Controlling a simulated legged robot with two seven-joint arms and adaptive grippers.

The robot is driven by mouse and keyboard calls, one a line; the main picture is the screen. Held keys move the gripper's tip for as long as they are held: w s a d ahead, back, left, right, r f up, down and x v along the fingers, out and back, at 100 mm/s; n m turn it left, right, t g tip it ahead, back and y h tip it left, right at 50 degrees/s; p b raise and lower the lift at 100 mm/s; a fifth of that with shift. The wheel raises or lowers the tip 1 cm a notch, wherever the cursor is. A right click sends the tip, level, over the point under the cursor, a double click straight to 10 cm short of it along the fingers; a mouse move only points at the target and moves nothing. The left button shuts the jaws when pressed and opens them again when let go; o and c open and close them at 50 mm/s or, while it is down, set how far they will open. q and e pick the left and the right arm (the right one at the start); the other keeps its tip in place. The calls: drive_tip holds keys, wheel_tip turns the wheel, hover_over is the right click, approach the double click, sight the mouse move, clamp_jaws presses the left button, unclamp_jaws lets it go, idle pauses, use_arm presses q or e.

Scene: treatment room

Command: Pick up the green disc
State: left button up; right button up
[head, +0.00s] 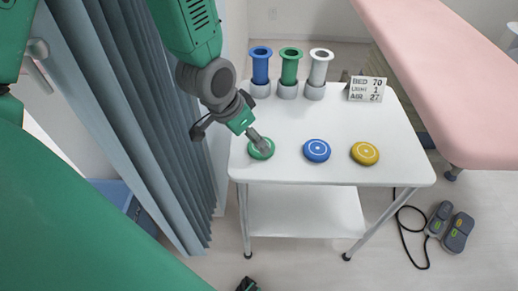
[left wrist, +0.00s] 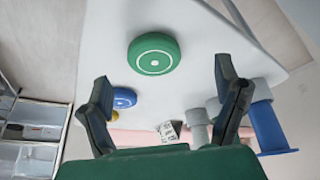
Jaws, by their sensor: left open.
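The green disc (head: 259,155) lies flat at the left front of the white table, with my left gripper (head: 260,144) directly above it and covering part of it. In the left wrist view the whole disc (left wrist: 154,54) shows, with a white ring and centre dot. The left fingers (left wrist: 162,76) are spread wide and empty, with the disc beyond their tips. I cannot tell the exact gap between tips and disc in the head view.
A blue disc (head: 317,151) and a yellow disc (head: 365,153) lie to the right on the table (head: 400,173). Blue (head: 261,66), green (head: 290,67) and white (head: 320,68) spools and a sign (head: 367,89) stand behind. A curtain (head: 125,110) hangs left; a pink bed (head: 450,70) stands right.

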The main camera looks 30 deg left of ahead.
use_arm(q)
drive_tip(key=shift+d+f, duration=0.15)
drive_tip(key=shift+d, duration=0.15)
drive_tip(key=b+x, duration=0.1)
drive_tip(key=x, duration=0.1)
drive_tip(key=d+b+x, duration=0.1)
drive_tip(key=x, duration=0.1)
drive_tip(key=shift+w, duration=0.25)
drive_tip(key=shift+w+a+f, duration=0.15)
drive_tip(key=shift+f, duration=0.2)
drive_tip(key=shift+a, duration=0.3)
drive_tip(key=c, duration=1.1)
drive_tip(key=shift+d, duration=0.15)
drive_tip(key=shift+c, duration=0.9)
drive_tip(key=shift+d+r, duration=0.2)
drive_tip(key=shift+d, duration=0.05)
use_arm(e)
drive_tip(key=shift+d+f, duration=0.25)
drive_tip(key=shift+f, duration=0.3)
drive_tip(key=shift+d+f, duration=0.25)
drive_tip(key=shift+f, duration=0.3)
